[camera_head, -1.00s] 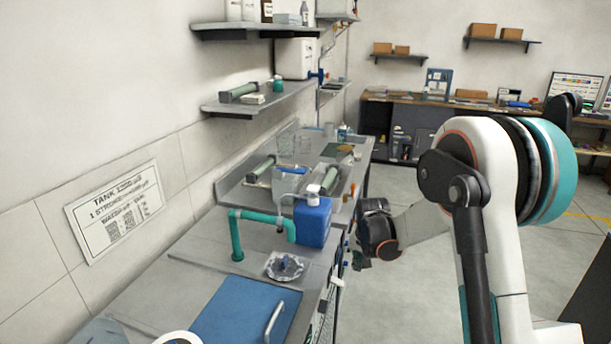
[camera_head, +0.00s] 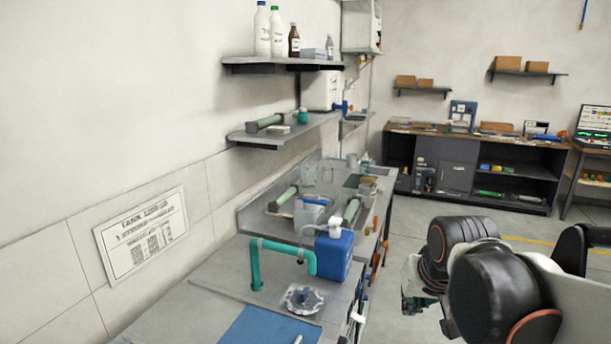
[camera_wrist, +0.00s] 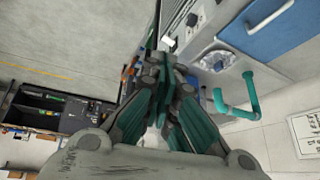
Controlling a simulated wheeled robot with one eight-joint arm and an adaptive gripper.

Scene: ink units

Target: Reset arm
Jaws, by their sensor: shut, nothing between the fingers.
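My gripper (camera_wrist: 160,68) shows in the wrist view with its dark, teal-padded fingers together and nothing between them. In the head view my arm is folded at the lower right, and part of my gripper (camera_head: 415,285) shows at the arm's left edge, right of the bench and clear of it. The fingertips are hard to make out in that view.
A bench on the left holds a blue jug (camera_head: 334,255), a teal pipe (camera_head: 256,262), a clear dish (camera_head: 302,299) and a blue panel (camera_head: 262,328). Shelves (camera_head: 283,66) hang above it. A dark workbench (camera_head: 470,165) stands at the back. The floor between is free.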

